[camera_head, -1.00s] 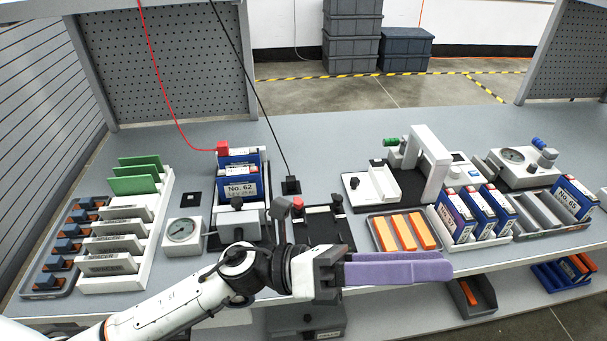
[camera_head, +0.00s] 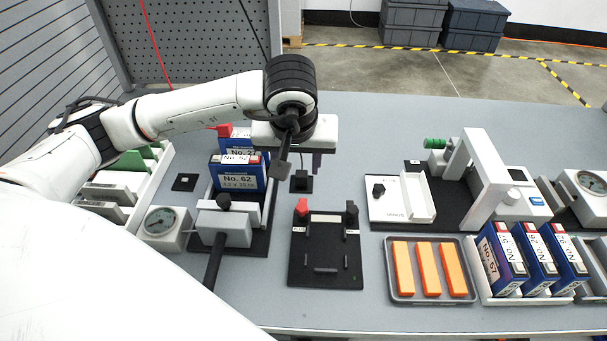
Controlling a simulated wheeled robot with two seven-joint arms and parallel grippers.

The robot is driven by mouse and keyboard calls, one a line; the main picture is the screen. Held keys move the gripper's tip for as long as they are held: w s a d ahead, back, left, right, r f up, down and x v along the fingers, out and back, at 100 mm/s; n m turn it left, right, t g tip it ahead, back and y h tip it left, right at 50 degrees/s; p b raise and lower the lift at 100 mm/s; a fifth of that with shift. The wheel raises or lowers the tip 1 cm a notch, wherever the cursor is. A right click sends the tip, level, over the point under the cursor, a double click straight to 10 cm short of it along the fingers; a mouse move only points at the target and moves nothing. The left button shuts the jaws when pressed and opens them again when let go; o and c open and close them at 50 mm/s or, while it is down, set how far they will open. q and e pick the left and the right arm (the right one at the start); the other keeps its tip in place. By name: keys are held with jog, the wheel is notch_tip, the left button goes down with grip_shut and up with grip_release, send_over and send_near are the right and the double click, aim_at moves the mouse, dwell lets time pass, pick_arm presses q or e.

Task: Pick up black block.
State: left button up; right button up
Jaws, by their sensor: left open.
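The black block (camera_head: 301,184) is a small dark piece on the grey bench, behind the black fixture plate, at the end of the black cable in the earlier frame. My left gripper (camera_head: 304,162) reaches in from the left and hangs over the block, fingers pointing down. A dark purple finger (camera_head: 317,162) shows just above and right of the block. The gripper is open, with nothing seen in it. My wrist and gripper body hide part of the fingers and the cable's lower end. Whether a finger touches the block cannot be told. My right gripper is not in view.
A black fixture plate (camera_head: 325,262) with a red knob stands in front of the block. A tray (camera_head: 391,296) of orange bars is at right. The bench behind the block is clear.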

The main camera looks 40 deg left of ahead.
aim_at(302, 174)
pick_arm(q)
jog(key=shift+w+x, duration=0.2)
jog(key=shift+x, duration=1.35)
jog(key=shift+w+x, duration=0.15)
jog(key=shift+x, duration=1.4)
jog(key=shift+r, duration=0.2)
grip_shut()
notch_tip(302, 174, up, 10)
